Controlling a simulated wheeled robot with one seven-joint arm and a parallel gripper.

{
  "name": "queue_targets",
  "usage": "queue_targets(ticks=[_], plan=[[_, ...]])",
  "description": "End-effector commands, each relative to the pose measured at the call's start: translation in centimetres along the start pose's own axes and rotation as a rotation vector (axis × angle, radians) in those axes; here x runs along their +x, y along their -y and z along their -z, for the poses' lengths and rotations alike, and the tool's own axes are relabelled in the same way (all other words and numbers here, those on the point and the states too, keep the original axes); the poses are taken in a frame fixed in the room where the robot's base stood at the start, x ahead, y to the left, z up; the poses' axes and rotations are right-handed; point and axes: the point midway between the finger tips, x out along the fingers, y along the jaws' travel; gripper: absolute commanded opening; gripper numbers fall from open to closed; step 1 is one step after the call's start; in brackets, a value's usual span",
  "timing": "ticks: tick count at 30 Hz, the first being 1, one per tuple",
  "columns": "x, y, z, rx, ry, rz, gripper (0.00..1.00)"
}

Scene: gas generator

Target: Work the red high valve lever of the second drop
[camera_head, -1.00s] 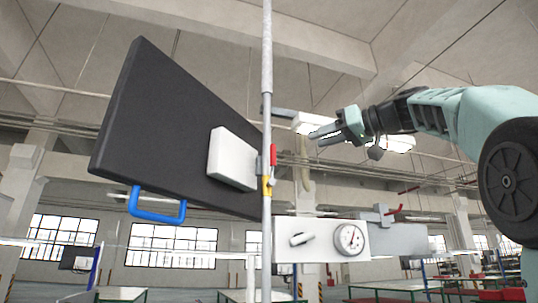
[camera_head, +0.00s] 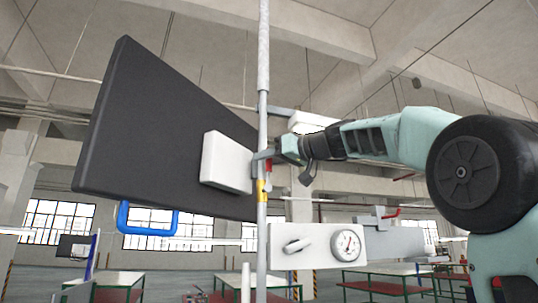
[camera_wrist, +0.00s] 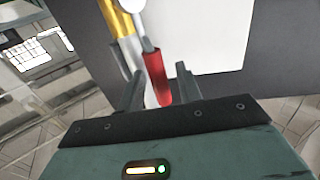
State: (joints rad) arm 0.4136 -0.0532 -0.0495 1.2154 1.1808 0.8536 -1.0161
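The red valve lever (camera_head: 268,165) hangs by the brass valve (camera_head: 262,190) on the thin vertical pipe (camera_head: 262,120). In the wrist view the lever (camera_wrist: 156,78) has a red sleeve and points down toward my gripper, below the brass valve body (camera_wrist: 118,18). My gripper (camera_head: 265,155) is at the lever, coming in from the right and partly covering it. In the wrist view the fingers of my gripper (camera_wrist: 160,72) stand apart on either side of the red sleeve, with a visible gap on at least the right side.
A big dark panel (camera_head: 150,130) with a white box (camera_head: 226,162) and a blue handle (camera_head: 147,218) is just behind and left of the pipe. A white gauge plate (camera_head: 318,244) with another red lever (camera_head: 391,214) sits lower right. Tables (camera_head: 120,278) stand below.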

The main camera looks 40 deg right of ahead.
Motion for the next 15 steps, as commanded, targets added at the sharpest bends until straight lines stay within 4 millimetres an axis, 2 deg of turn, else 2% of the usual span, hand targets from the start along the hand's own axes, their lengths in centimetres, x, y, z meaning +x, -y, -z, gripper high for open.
queue_targets(ticks=[5, 6, 9, 10, 15], plan=[[0.04, 0.01, -0.05, 0.0, 0.0, 0.0, 0.35], [0.03, 0.01, -0.05, 0.0, 0.0, 0.0, 0.32], [0.02, 0.01, -0.04, 0.0, 0.0, 0.0, 0.04], [0.02, 0.0, -0.04, 0.0, 0.0, 0.0, 0.0], [0.0, -0.01, -0.07, 0.002, -0.001, 0.0, 0.0]])
